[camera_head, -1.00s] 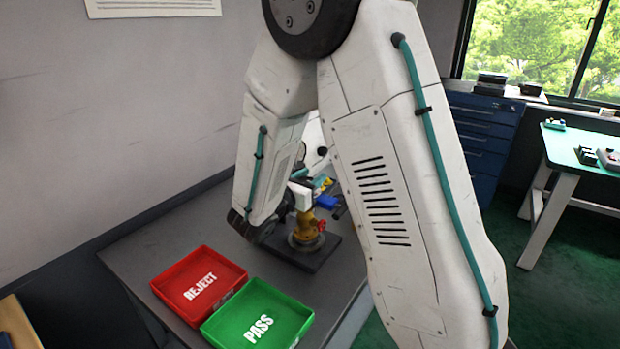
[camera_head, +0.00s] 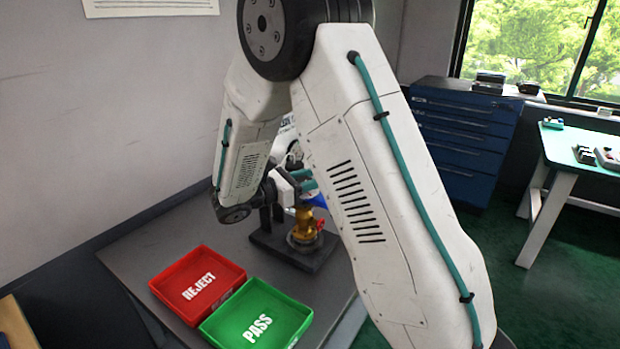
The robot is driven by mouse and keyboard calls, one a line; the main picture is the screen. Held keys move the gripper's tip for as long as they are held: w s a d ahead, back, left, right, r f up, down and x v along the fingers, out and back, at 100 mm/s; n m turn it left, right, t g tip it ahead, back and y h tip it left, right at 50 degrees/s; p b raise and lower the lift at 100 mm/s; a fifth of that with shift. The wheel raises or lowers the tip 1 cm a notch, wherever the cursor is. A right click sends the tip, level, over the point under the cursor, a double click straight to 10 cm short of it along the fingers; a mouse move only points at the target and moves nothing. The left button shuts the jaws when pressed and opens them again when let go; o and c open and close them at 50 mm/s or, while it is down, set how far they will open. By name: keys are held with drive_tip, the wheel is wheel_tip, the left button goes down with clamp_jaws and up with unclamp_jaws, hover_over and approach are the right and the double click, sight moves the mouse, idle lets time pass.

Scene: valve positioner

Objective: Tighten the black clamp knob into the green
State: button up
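The valve assembly stands on a dark base plate (camera_head: 283,252) on the grey bench. Its brass body (camera_head: 303,226) is upright, with a small red handle (camera_head: 320,224) on its right side. A blue part (camera_head: 319,200) shows above it, partly covered by my arm. My wrist is at the top of the assembly. What looks like my gripper (camera_head: 308,180), with teal parts, is there, mostly hidden behind my arm links. I cannot tell whether it is open, shut or touching anything. I cannot make out the black clamp knob or any green zone on a gauge.
A red REJECT tray (camera_head: 171,295) and a green PASS tray (camera_head: 216,331) sit empty at the bench's front. A blue drawer cabinet (camera_head: 458,140) and a green-topped table (camera_head: 575,150) stand at right. A wall runs behind the bench on the left.

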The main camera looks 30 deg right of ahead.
drive_tip(key=shift+s+m+g, duration=0.1)
drive_tip(key=shift+m+g, duration=0.4)
drive_tip(key=shift+g, duration=0.3)
drive_tip(key=o, duration=1)
drive_tip(key=shift+c, duration=0.2)
drive_tip(key=w+a, duration=0.1)
drive_tip(key=a, duration=0.6)
drive_tip(key=shift+w+a, duration=0.15)
drive_tip(key=shift+a, duration=0.25)
